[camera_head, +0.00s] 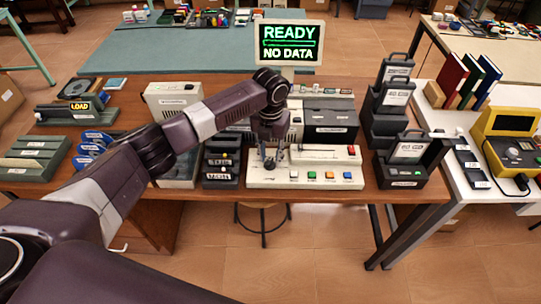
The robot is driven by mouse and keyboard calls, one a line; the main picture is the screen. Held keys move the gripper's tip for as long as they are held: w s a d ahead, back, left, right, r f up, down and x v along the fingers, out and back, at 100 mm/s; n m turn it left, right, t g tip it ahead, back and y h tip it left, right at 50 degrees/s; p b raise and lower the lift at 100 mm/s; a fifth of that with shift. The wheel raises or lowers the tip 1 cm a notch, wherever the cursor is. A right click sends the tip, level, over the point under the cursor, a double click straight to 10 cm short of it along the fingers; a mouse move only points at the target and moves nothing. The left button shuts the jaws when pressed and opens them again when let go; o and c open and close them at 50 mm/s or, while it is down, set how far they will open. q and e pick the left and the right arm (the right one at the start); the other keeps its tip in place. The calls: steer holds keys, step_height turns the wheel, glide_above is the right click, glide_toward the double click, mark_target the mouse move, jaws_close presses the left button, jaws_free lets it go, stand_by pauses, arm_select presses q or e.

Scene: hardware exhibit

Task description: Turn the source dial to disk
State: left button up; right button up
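A white control console (330,176) sits at the front edge of the brown wooden table. It has a slider with a red line and a row of small coloured buttons. My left gripper (269,155) points down over the left part of the console, where a small dark knob seems to sit. The gripper largely hides this spot, so I cannot make out the dial's setting or whether the fingers touch it. The fingers are too small to tell open from shut. A screen (290,43) behind reads "READY" and "NO DATA". My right gripper is not in view.
Dark drive units (404,160) stand right of the console, and a black holder (221,163) stands left of it. Beige and black machines (331,122) are close behind. A white side table (460,185) holds a yellow device (508,140) and books. Floor in front is mostly clear.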

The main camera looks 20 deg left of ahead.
mark_target(271, 159)
arm_select(q)
step_height(271, 159, up, 12)
stand_by(0.6)
steer(key=shift+f, duration=0.1)
